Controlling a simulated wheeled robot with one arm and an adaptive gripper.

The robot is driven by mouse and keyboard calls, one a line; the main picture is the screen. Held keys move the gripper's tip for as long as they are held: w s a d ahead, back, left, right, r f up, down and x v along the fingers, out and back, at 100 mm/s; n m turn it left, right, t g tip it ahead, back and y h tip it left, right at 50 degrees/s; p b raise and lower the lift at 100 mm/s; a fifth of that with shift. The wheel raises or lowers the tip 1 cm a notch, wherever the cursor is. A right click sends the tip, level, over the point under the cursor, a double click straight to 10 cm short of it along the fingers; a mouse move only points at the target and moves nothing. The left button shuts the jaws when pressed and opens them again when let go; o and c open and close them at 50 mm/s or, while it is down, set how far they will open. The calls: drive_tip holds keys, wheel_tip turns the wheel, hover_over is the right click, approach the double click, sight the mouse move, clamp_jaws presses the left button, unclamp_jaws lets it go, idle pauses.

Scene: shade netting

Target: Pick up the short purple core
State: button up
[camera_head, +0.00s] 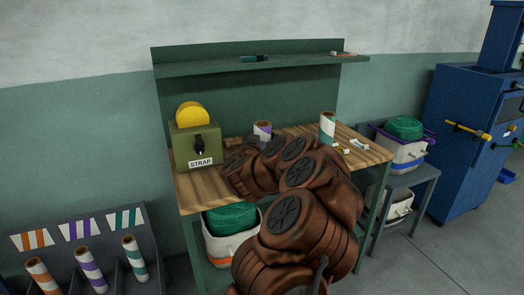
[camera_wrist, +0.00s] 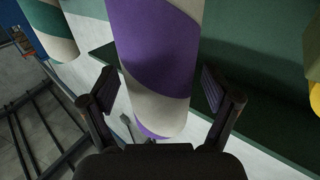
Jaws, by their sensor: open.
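The short purple-and-white core (camera_head: 262,131) stands upright on the wooden workbench, and its lower part is hidden behind my arm in the head view. In the wrist view the purple-striped core (camera_wrist: 150,60) fills the middle, with its near end reaching down between my fingers. My gripper (camera_wrist: 160,100) is open, with one finger on each side of the core. Gaps show between the core and both pads. In the head view my gripper (camera_head: 257,141) is small and dark beside the core, partly hidden by my brown arm.
A teal-striped core (camera_head: 327,128) stands right of it on the workbench (camera_head: 185,187). A green STRAP box (camera_head: 197,146) with a yellow roll is at left. A shelf (camera_head: 260,65) crosses behind. A rack (camera_head: 85,240) at lower left holds orange, purple and teal cores.

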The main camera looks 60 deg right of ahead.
clamp_jaws()
idle(0.8)
